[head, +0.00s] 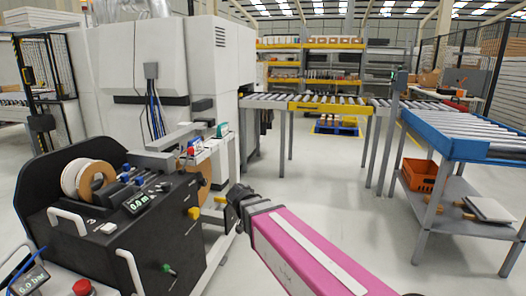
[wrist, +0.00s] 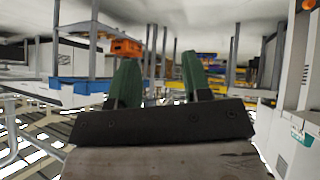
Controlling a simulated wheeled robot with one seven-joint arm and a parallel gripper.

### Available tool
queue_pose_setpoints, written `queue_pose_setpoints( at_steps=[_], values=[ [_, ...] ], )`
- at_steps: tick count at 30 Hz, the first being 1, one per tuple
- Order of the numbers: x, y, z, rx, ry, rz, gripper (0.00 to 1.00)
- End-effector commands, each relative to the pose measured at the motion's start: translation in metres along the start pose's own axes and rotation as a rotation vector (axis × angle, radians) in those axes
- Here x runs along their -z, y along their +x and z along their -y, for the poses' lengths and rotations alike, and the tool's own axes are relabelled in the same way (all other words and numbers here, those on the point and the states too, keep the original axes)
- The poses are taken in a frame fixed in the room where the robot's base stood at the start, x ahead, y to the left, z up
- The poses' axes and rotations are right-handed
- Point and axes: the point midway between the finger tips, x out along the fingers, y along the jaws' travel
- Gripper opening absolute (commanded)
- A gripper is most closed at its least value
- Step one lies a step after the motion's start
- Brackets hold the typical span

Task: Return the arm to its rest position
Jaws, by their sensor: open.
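My gripper (wrist: 156,85) shows in the wrist view with its two green fingers apart and nothing between them. In the head view my pink arm link (head: 300,250) reaches from the bottom right toward the black machine. Its dark end joint lies just right of that machine. The gripper's fingers cannot be made out in the head view.
A black edge-banding unit (head: 150,240) with a tape roll (head: 88,180) stands at left, before a large white machine (head: 130,65). A blue roller table (head: 468,150) stands at right with an orange crate (head: 425,176) below. The floor between them is clear.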

Motion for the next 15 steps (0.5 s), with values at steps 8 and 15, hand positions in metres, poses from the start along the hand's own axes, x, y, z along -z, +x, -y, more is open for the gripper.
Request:
queue_pose_setpoints(
  at_steps=[8,15],
  values=[
    [-0.037,0.078,-0.072,0.023,-0.198,0.279,0.45],
    [-0.072,0.124,-0.128,0.139,-0.331,0.485,0.45]
  ],
)
